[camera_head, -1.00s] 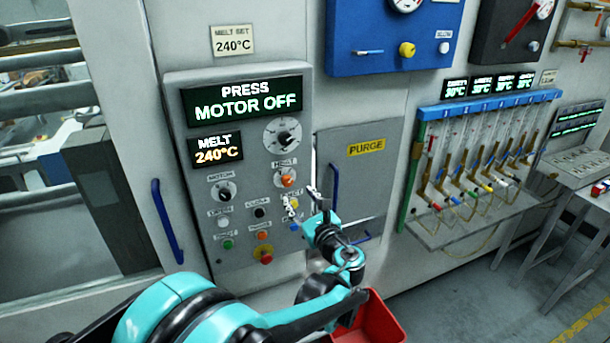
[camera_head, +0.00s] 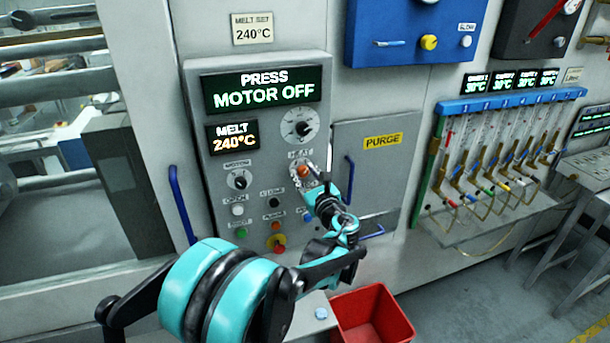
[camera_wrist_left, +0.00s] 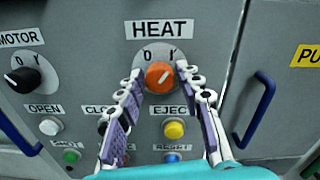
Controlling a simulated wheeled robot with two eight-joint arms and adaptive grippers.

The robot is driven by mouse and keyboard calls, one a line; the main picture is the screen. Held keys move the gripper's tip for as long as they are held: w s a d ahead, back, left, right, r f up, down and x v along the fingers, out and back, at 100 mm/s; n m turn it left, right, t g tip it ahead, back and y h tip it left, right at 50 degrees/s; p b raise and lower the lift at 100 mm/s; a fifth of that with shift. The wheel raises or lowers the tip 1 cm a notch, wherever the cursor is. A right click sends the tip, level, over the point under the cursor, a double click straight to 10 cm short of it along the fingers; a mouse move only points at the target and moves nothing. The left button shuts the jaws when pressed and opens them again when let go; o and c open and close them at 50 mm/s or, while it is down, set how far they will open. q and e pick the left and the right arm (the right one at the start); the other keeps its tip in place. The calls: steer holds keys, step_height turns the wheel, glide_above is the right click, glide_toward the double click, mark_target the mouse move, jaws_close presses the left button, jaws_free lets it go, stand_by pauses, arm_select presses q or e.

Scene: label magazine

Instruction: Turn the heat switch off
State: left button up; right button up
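The heat switch (camera_wrist_left: 159,77) is an orange knob under the HEAT label, with a 0 and an I mark above it. Its pointer line slants up to the right, toward the I. It also shows in the head view (camera_head: 303,170), partly behind my left gripper (camera_head: 304,178). In the left wrist view my left gripper (camera_wrist_left: 157,82) is open, one finger on each side of the knob. The fingertips are close to the knob; I cannot tell whether they touch it. My right gripper is not in view.
The black motor knob (camera_wrist_left: 22,80) is left of the heat switch. Push buttons, including the yellow eject button (camera_wrist_left: 174,129), sit below. A blue door handle (camera_wrist_left: 260,108) is at the right. A red bin (camera_head: 372,316) stands on the floor.

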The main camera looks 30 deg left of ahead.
arm_select(q)
jaws_close()
steer(key=shift+n, duration=0.3)
steer(key=n, duration=0.9)
steer(key=shift+n, duration=0.3)
steer(key=shift+n+h, duration=0.3)
steer(key=shift+n, duration=1.5)
